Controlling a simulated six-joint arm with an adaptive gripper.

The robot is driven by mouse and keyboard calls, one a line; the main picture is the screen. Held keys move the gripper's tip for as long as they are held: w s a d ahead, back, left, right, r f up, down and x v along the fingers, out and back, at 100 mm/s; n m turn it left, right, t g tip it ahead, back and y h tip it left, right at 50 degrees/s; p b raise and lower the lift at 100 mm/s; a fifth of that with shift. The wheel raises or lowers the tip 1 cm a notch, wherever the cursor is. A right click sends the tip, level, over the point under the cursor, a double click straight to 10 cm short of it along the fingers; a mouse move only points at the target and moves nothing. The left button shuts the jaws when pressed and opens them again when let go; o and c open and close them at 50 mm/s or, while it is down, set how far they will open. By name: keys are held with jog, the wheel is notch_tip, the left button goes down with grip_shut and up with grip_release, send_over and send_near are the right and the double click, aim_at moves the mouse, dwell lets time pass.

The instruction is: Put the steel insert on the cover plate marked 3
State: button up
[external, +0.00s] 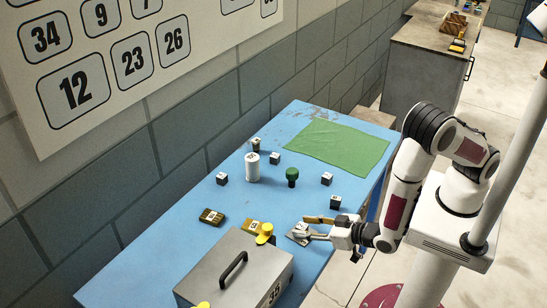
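My gripper (309,228) is low over the right side of the blue table (165,262), beside the grey box. A small grey metallic piece (298,233) is at its fingertips; it may be the steel insert, but its shape is unclear. I cannot tell whether the fingers grip it or stand around it.
A grey box (225,262) with a black handle and yellow knobs stands in front. A white cylinder (252,168), a green knob (292,176) and several small dark blocks with white tops (222,178) stand mid-table. A green cloth (340,145) lies clear at the back.

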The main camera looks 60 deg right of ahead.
jog(key=shift+r, duration=0.2)
jog(key=v, duration=1.2)
dwell(1.0)
